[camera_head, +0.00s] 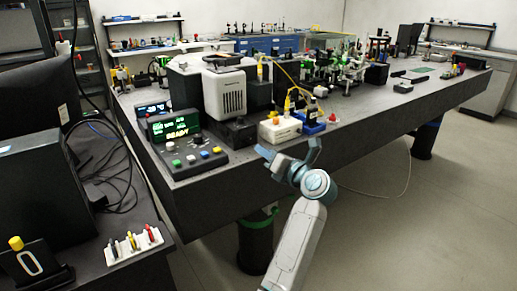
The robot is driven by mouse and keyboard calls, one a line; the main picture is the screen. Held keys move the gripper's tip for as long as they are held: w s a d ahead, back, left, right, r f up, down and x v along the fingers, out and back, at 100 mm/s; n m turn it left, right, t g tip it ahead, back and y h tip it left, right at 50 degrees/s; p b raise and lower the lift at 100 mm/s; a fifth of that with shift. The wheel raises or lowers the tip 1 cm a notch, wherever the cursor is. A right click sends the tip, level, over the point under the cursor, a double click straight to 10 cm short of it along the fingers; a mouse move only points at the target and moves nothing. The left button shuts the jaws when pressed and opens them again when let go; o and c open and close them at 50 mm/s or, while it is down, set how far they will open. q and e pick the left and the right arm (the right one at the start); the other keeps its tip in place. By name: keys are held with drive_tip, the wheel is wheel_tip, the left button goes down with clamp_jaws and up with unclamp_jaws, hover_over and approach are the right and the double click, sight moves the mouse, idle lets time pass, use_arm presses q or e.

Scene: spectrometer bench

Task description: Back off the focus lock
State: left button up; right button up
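Beyond the fingers is a small cream box (280,129) with red and yellow parts on top. To its right is a blue block (313,127) with a dark upright piece on it. A white vented housing (224,93) stands behind, to the left. I cannot tell which part is the focus lock at this size.
A control box (206,158) with coloured buttons and a green display reading READY (174,126) sits at the bench's left corner. A side desk at left holds a rack of coloured tools (133,244) and a black stand marked 0 (33,266). Floor at right is clear.

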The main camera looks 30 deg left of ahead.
use_arm(q)
drive_tip(key=shift+v, duration=1.5)
use_arm(e)
drive_tip(key=shift+w+a+f, duration=0.15)
drive_tip(key=shift+w+f, duration=0.05)
drive_tip(key=shift+f, duration=0.1)
drive_tip(key=shift+a, duration=0.1)
